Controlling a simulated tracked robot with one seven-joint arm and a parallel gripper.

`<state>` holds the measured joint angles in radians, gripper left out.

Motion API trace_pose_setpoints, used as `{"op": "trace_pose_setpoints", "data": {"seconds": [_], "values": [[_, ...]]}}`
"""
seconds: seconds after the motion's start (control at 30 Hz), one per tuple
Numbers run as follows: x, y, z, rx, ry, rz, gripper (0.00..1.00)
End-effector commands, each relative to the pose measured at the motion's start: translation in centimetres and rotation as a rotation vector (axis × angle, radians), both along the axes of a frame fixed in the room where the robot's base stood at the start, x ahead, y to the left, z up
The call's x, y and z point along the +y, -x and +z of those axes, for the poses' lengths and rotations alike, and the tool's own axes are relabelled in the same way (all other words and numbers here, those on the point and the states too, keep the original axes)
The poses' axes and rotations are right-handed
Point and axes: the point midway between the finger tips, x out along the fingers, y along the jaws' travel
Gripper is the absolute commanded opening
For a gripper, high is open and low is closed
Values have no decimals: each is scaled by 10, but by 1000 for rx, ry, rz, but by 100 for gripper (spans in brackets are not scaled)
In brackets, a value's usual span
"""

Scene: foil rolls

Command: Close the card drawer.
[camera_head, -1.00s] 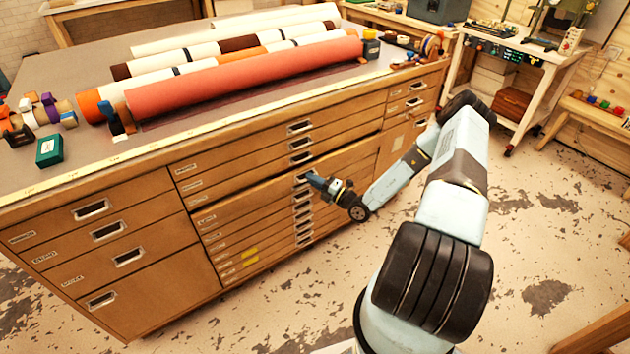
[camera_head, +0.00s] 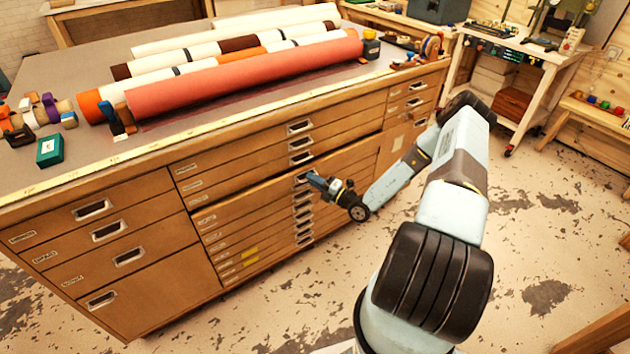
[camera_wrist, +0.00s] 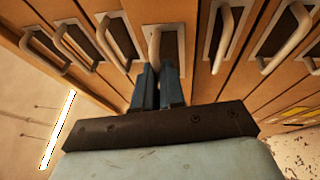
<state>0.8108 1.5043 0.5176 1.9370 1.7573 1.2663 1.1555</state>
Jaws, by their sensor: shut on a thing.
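The wooden flat-file cabinet has a middle column of shallow drawers with metal pull handles. One drawer (camera_head: 248,199) there stands slightly out from the fronts above it, with a dark gap along its top edge. Its label is too small to read, so I cannot tell if it is the card drawer. My gripper (camera_head: 313,178) is at this drawer's handle. In the wrist view the blue fingers of my gripper (camera_wrist: 158,72) are shut on the handle (camera_wrist: 167,32), close to the drawer front. The fingers hide part of the handle.
Several foil and paper rolls, including a long red roll (camera_head: 245,76), lie on the cabinet top (camera_head: 40,85). A green box (camera_head: 50,150) and tape rolls are at the left. A white workbench (camera_head: 550,60) stands at the right. The floor (camera_head: 540,230) beside my arm is clear.

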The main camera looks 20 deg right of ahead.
Motion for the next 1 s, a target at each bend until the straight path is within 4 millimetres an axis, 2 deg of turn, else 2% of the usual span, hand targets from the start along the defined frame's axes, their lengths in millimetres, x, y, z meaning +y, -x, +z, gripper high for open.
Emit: {"op": "trace_pose_setpoints", "data": {"seconds": [0.23,0.5,0.73,0.77,1.0], "values": [[1,-2,-5,10,5,1,0],[10,-33,-5,10,6,0,0],[11,-34,-5,10,5,-1,0],[11,-34,-5,10,5,-1,12],[11,-34,-2,5,3,0,34]]}}
